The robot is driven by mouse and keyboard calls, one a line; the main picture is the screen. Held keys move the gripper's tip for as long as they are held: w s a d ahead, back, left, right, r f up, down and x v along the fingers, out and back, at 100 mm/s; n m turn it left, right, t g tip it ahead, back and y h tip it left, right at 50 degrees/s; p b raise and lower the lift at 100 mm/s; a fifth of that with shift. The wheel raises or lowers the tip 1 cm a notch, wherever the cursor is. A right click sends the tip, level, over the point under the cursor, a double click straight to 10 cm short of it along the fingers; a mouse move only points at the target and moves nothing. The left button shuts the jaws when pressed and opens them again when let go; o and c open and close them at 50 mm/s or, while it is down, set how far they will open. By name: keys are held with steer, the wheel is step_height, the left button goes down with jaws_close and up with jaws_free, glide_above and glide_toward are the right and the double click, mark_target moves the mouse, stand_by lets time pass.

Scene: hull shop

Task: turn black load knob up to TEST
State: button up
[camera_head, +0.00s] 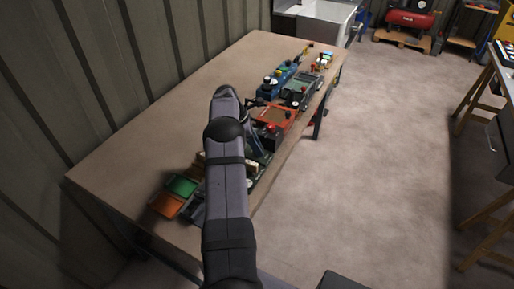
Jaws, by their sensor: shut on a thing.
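My arm rises through the middle of the camera_head view and bends over the workbench (130,150). It covers part of the row of devices on the bench. I cannot make out my gripper's fingers, which seem hidden behind the arm or lost among the dark parts beside it. The black load knob and its TEST mark cannot be picked out at this size. A red-orange device (271,114) stands just right of the arm. A blue device (281,77) and a grey-green device (302,88) stand farther along the bench.
A green bin (182,186) and an orange bin (166,205) sit at the bench's near end. The bench's left side is bare, along a corrugated wall (110,70). Open floor (385,150) lies to the right. A pale sink (325,18) stands beyond the bench.

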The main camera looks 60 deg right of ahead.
steer(key=shift+w+d+m+g+y+b, duration=0.15)
steer(key=shift+m+g+y+b, duration=0.2)
steer(key=shift+m, duration=0.75)
steer(key=shift+r, duration=0.1)
steer(key=o, duration=1.1)
steer(key=shift+c, duration=0.2)
steer(key=shift+r, duration=0.4)
step_height(320, 180, up, 8)
steer(key=p, duration=0.2)
steer(key=shift+f+p, duration=0.2)
steer(key=shift+p, duration=0.15)
steer(key=shift+r+p, duration=0.8)
steer(key=shift+p, duration=0.05)
